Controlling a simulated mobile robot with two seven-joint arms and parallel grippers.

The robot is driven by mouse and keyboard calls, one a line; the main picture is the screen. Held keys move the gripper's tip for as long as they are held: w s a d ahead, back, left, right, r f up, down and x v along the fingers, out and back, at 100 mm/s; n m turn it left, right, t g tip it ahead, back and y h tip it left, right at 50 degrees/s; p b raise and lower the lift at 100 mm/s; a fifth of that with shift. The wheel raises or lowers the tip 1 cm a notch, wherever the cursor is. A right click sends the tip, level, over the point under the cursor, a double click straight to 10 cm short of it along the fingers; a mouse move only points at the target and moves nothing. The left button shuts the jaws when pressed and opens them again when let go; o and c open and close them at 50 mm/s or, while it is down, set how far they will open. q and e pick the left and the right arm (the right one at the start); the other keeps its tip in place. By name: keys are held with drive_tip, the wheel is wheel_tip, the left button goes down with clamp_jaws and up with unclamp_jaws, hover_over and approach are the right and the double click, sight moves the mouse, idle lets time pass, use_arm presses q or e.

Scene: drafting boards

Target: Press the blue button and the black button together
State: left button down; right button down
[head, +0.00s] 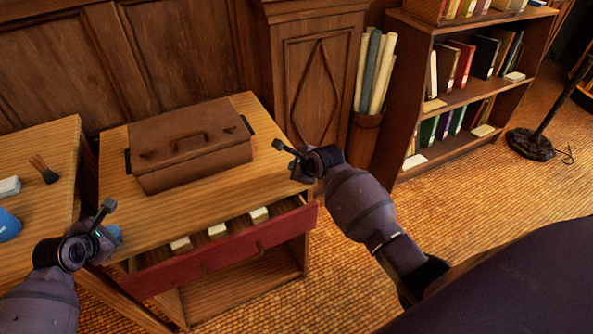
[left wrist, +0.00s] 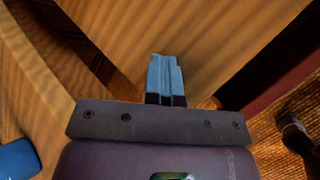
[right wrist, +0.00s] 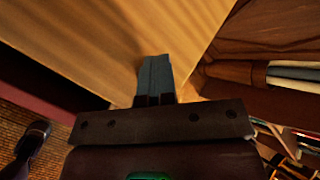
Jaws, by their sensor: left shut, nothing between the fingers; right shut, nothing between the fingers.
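A brown case (head: 190,150) sits on the wooden drawer desk. A small dark part (head: 127,161) sticks out at its left side, and another (head: 247,125) at its right side. They look like the two buttons, but I cannot clearly tell which is blue and which is black. My left gripper (head: 108,206) is shut and empty, in front and left of the case, apart from it. Its closed fingers show in the left wrist view (left wrist: 165,78). My right gripper (head: 279,146) is shut and empty, right of the case near the desk's right edge. Neither wrist view shows the case.
The desk's red-fronted drawer (head: 215,255) is pulled open, with white-topped items inside. A second desk (head: 40,150) at left holds a brush (head: 43,170), a white block (head: 9,187) and a blue object (head: 8,226). Rolled papers (head: 373,70) and a bookshelf (head: 410,95) stand behind, right.

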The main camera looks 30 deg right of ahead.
use_arm(q)
drive_tip(key=shift+f, duration=0.15)
use_arm(e)
drive_tip(key=shift+r, duration=1.05)
drive_tip(key=shift+r, duration=2.4)
